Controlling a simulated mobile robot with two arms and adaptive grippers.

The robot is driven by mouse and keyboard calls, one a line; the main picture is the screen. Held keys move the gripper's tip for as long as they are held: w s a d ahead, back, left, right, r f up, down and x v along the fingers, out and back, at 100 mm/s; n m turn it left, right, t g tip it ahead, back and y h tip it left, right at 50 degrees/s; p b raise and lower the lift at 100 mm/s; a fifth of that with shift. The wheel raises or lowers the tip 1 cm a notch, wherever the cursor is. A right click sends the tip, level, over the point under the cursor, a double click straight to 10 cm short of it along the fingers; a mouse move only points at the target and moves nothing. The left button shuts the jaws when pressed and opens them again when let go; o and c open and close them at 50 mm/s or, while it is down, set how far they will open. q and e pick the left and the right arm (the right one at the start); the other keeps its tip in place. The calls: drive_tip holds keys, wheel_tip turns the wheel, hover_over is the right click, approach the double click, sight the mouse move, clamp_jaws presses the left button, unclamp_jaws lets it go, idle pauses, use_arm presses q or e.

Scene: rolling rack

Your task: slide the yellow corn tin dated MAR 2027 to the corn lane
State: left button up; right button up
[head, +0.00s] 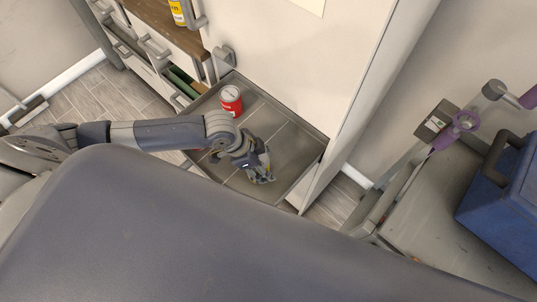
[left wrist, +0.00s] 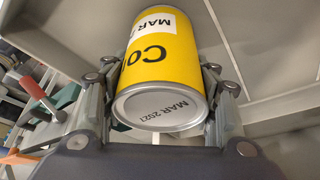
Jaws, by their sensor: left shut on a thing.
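The yellow corn tin (left wrist: 160,62) fills the middle of the left wrist view. Its end reads MAR 2027, and its label shows part of "CO" and of a date. My left gripper (left wrist: 163,108) is shut on it, one finger on each side. In the head view my left gripper (head: 262,172) is over the right part of a grey tray (head: 295,150) with thin lane lines. There the gripper mostly hides the tin. I cannot tell whether the tin touches the tray. My right gripper is not in view.
A red tin (head: 231,100) stands at the tray's far left. Another yellow tin (head: 179,12) is at the top by the wooden surface (head: 165,25). A white panel (head: 290,50) rises behind the tray. A blue box (head: 503,195) sits on a grey surface at right.

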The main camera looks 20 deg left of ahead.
use_arm(q)
drive_tip(key=shift+s+a+f+p, duration=0.1)
drive_tip(key=shift+s+a+p, duration=0.3)
drive_tip(key=shift+s, duration=0.5)
drive_tip(key=shift+s+a+r+p, duration=0.1)
drive_tip(key=shift+s+a+p, duration=0.25)
drive_tip(key=shift+s, duration=0.5)
drive_tip(key=shift+s+a+f+p, duration=0.1)
drive_tip(key=shift+s+a+p, duration=0.25)
drive_tip(key=shift+s, duration=0.55)
drive_tip(key=shift+d, duration=0.1)
drive_tip(key=o, duration=1.4)
drive_tip(key=shift+o, duration=0.3)
drive_tip(key=shift+w, duration=0.1)
drive_tip(key=v, duration=1.2)
drive_tip(key=shift+d, duration=0.1)
